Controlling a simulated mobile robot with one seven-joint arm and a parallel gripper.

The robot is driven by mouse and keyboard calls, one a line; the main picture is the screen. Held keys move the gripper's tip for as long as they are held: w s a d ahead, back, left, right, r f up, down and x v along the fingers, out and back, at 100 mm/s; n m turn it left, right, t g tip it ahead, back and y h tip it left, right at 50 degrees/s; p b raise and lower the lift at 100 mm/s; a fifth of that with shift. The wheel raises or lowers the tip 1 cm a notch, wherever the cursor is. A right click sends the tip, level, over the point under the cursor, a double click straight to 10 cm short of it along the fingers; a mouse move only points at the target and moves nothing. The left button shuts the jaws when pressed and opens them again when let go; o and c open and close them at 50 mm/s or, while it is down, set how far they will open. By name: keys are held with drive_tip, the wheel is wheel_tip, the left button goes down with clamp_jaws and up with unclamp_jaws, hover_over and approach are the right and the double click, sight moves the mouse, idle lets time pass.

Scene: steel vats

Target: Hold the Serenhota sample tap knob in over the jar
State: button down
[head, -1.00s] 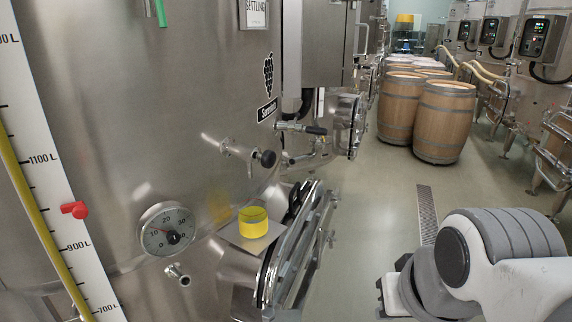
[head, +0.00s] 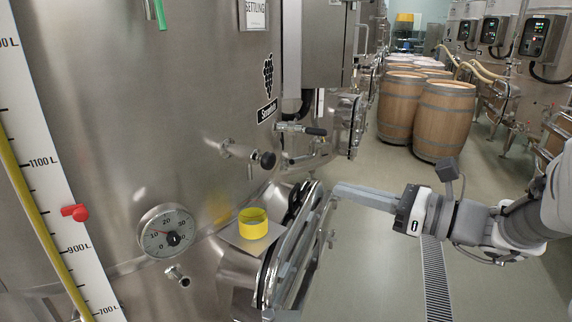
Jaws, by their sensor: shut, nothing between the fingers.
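The sample tap (head: 238,152) sticks out of the big steel vat, with a round black knob (head: 267,160) at its right end and a short spout pointing down. The jar (head: 253,224), holding something yellow, stands on a small steel shelf (head: 232,238) below the tap. My gripper (head: 338,190) reaches in from the right, its long grey fingers shut with nothing between them. The fingertips point left toward the vat. In the picture they are right of the knob and a little lower, apart from both knob and jar.
A round dial gauge (head: 168,231) and a small outlet (head: 177,275) are on the vat left of the jar. An oval steel hatch (head: 290,255) stands just right of the jar, below the fingertips. A black-handled valve (head: 302,129) juts out above. Wooden barrels (head: 443,118) stand behind.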

sight(272, 163)
drive_tip(key=shift+w+d+r+m, duration=0.15)
drive_tip(key=shift+w+d+m, duration=0.15)
drive_tip(key=shift+d, duration=0.05)
drive_tip(key=p+x, duration=0.1)
drive_tip(key=x, duration=0.5)
drive_tip(key=p+x, duration=0.2)
drive_tip(key=x, duration=0.5)
drive_tip(key=shift+w+a+r, duration=0.1)
drive_tip(key=shift+w+r, duration=0.05)
drive_tip(key=shift+r, duration=0.1)
drive_tip(key=shift+w+a, duration=0.2)
drive_tip(key=shift+a, duration=0.1)
drive_tip(key=shift+f, duration=0.1)
